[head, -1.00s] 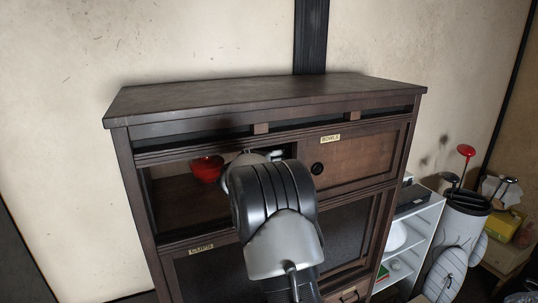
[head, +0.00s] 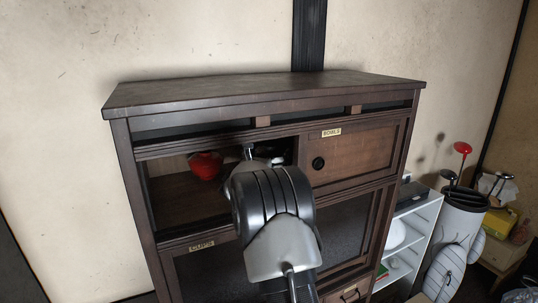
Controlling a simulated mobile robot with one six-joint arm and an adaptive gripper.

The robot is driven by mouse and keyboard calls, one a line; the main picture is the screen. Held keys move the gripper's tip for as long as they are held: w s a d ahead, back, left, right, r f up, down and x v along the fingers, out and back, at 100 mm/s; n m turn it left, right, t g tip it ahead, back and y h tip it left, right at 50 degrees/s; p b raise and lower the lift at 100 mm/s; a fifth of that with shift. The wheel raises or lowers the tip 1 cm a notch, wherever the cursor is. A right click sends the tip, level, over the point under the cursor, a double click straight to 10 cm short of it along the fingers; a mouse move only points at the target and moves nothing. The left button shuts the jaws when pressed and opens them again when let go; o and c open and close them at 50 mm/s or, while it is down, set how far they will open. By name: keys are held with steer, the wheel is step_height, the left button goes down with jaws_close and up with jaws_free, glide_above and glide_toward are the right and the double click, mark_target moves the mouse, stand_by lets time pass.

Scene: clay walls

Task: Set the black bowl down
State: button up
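The dark wooden cabinet (head: 265,92) stands against the wall, and its upper left compartment (head: 180,205) is open. A red bowl (head: 205,166) is inside, toward the back. My arm reaches into this compartment from the front, to the right of the red bowl. Only small grey and dark parts of my gripper (head: 258,152) show past the arm, and its fingers are hidden. A dark patch shows there too, but I cannot tell whether it is the black bowl or part of my gripper.
A sliding door (head: 355,158) with a round black pull and a label reading BOWLS closes the upper right side. Glass-like doors are below. A white shelf unit (head: 410,235) and a golf bag (head: 460,225) stand to the right. The cabinet top is bare.

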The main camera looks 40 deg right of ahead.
steer(key=shift+r, duration=0.15)
steer(key=shift+a+r, duration=0.1)
steer(key=shift+a, duration=0.1)
steer(key=p+v, duration=0.1)
steer(key=v, duration=1)
steer(key=shift+s+a+p, duration=0.25)
steer(key=shift+s+p, duration=0.05)
